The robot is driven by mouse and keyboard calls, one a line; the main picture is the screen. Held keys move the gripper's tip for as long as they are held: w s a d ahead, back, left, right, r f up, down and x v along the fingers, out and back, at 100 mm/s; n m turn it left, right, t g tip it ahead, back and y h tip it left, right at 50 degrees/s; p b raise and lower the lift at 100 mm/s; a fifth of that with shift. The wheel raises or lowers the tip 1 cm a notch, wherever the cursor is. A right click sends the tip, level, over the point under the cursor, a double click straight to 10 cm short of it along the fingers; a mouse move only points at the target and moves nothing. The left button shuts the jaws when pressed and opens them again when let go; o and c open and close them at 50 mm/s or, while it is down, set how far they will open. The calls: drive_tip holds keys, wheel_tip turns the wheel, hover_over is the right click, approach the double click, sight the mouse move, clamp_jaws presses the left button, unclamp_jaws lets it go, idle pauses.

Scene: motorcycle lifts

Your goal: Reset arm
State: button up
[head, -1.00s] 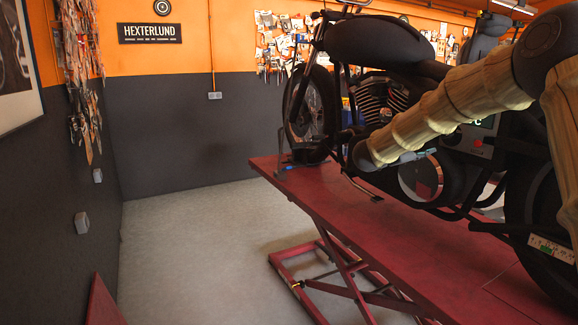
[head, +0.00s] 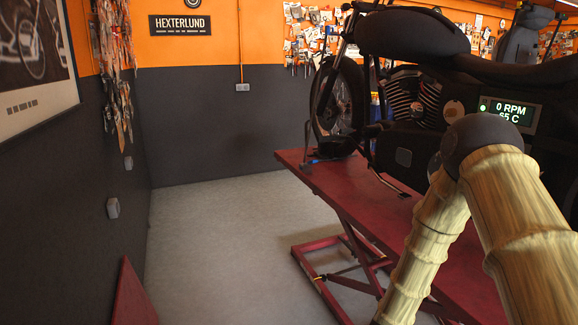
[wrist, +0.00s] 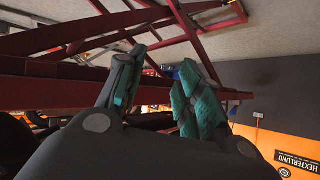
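My arm (head: 500,200) shows at the lower right of the head view. It has pale, ridged, wood-like links and a dark elbow, folded with both links running down toward the bottom edge. My gripper is out of the head view. In the wrist view my gripper (wrist: 160,62) has two dark fingers with teal pads, standing apart with nothing between them. The wrist picture is upside down, with the red lift frame (wrist: 60,85) behind the fingers. I cannot tell how far the gripper is from the lift.
A black motorcycle (head: 410,90) stands on the red lift platform (head: 320,172), close to my arm. A display (head: 510,112) reads "0 RPM 65 C". Grey floor (head: 215,240) is clear left of the lift. A dark wall (head: 105,170) and a red slanted piece (head: 132,300) bound the left.

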drive_tip(key=s+a+f+n+g+y, duration=0.2)
drive_tip(key=s+a+f+n, duration=0.15)
drive_tip(key=s+f, duration=0.75)
drive_tip(key=s+a+f+n+g+y, duration=0.1)
drive_tip(key=s+f+g, duration=0.1)
drive_tip(key=s, duration=0.9)
drive_tip(key=s+a+f+n+g+y, duration=0.1)
drive_tip(key=s+a+f+g, duration=0.1)
drive_tip(key=s, duration=1)
drive_tip(key=s+a+f+n+g+y, duration=0.1)
drive_tip(key=s+a+f+n+g, duration=0.1)
drive_tip(key=s, duration=1)
drive_tip(key=shift+s+a+f+g+y, duration=0.25)
drive_tip(key=shift+f+g, duration=0.35)
drive_tip(key=shift+g, duration=0.4)
drive_tip(key=shift+w, duration=0.15)
